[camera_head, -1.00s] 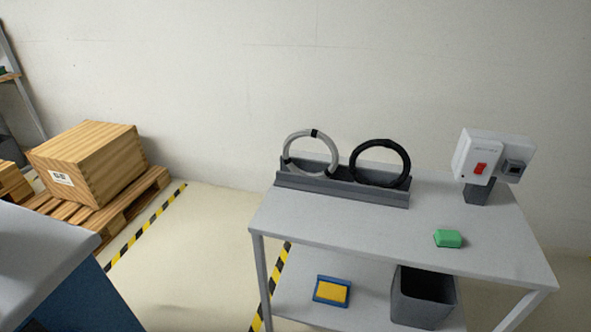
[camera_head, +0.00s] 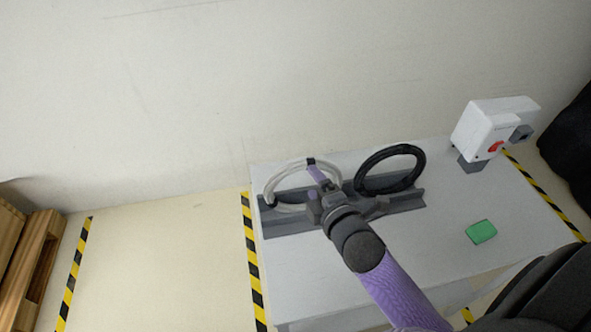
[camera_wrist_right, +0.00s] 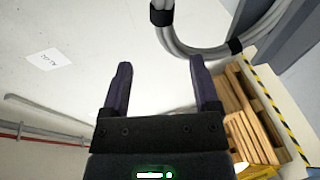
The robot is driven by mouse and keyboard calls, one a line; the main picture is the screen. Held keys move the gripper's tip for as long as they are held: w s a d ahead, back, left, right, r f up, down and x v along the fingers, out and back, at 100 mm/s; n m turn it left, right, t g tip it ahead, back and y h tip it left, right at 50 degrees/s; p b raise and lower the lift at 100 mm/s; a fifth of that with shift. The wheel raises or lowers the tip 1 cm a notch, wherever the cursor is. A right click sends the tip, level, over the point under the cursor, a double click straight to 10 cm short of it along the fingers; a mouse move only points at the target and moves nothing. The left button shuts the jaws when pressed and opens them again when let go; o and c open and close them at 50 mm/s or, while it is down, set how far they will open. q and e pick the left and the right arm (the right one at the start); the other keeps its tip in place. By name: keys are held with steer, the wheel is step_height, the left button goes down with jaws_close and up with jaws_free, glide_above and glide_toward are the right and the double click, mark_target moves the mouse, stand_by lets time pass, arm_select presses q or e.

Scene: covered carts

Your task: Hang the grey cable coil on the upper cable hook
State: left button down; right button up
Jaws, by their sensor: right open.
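The grey cable coil (camera_head: 273,187), with black bands, stands upright in the left part of a dark grey rack on the table. It also shows at the top right of the right wrist view (camera_wrist_right: 187,48). My right gripper (camera_head: 318,180) reaches over the table to the coil's right side and partly covers it. In the right wrist view its purple fingers (camera_wrist_right: 161,75) are apart with nothing held between them; the coil's tube lies beyond the fingertips. I cannot tell whether they touch. My left gripper and the upper cable hook are not in view.
A black coil (camera_head: 361,173) stands in the same rack (camera_head: 408,201), close right of my gripper. A green block (camera_head: 481,232) lies on the table (camera_head: 440,225), and a white switch box (camera_head: 490,128) stands at its back right. A wooden pallet (camera_head: 35,265) is at the left.

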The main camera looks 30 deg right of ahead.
mark_target(299, 171)
steer(key=shift+w+f+b, duration=0.2)
steer(key=shift+w, duration=0.45)
steer(key=shift+w+f+b, duration=0.15)
steer(key=shift+w, duration=0.45)
steer(key=w, duration=0.1)
steer(key=w+f+b, duration=0.1)
steer(key=w, duration=0.1)
steer(key=w+f, duration=0.1)
steer(key=w, duration=0.1)
steer(key=shift+w+a+b, duration=0.1)
steer(key=shift+w+b, duration=0.1)
steer(key=shift+b, duration=0.15)
steer(key=shift+r, duration=0.1)
steer(key=shift+c, duration=0.6)
steer(key=c, duration=0.7)
jaws_close()
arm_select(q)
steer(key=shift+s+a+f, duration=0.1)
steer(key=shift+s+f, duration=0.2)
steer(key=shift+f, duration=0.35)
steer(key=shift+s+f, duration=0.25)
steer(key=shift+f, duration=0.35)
